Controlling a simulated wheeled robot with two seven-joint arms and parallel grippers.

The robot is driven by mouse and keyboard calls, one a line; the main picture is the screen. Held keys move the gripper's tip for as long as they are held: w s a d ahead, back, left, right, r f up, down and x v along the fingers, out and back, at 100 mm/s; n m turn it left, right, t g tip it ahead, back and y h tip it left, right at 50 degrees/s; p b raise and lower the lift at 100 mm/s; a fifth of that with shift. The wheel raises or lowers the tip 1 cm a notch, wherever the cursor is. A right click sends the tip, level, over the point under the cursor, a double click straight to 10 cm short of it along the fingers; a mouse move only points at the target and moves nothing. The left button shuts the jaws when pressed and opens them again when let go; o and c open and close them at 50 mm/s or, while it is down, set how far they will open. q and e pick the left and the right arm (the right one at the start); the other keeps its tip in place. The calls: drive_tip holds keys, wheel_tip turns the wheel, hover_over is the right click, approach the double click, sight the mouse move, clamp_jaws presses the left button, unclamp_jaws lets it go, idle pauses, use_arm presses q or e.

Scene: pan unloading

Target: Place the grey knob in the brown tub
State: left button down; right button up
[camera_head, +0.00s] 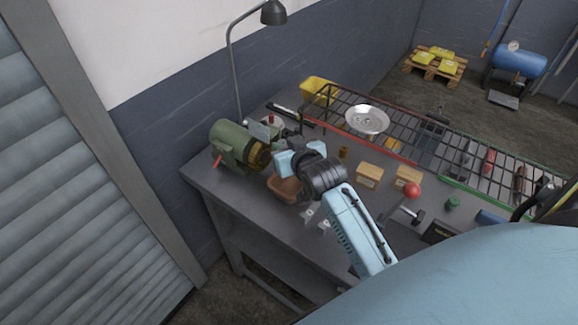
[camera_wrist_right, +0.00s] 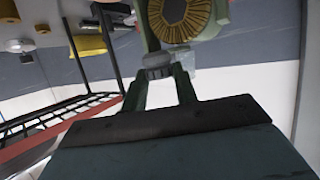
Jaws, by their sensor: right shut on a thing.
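My right gripper (camera_wrist_right: 161,72) is shut on the grey knob (camera_wrist_right: 156,61), which shows between its two dark fingertips in the right wrist view. In the head view my right arm comes in from the lower right, and the gripper's light-blue body is just above the brown tub (camera_head: 284,190). The knob cannot be made out there. The tub stands near the table's front edge, partly covered by the gripper and wrist. It does not show clearly in the wrist view. My left gripper is not in view.
A green motor (camera_head: 228,142) with a copper winding stands left of my gripper, close beyond the fingers. A black wire rack with a red edge (camera_head: 372,143) lies behind. A silver dish (camera_head: 367,120), small boxes (camera_head: 369,175) and a red ball (camera_head: 412,190) are to the right.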

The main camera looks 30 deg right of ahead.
drive_tip(key=shift+f, duration=3.55)
drive_tip(key=shift+f+b, duration=0.4)
drive_tip(key=shift+f, duration=0.05)
drive_tip(key=o, duration=1.1)
drive_tip(key=shift+c, duration=0.2)
drive_tip(key=shift+r, duration=0.15)
drive_tip(key=v, duration=1.2)
drive_tip(key=shift+r+p, duration=0.3)
drive_tip(key=shift+p, duration=0.05)
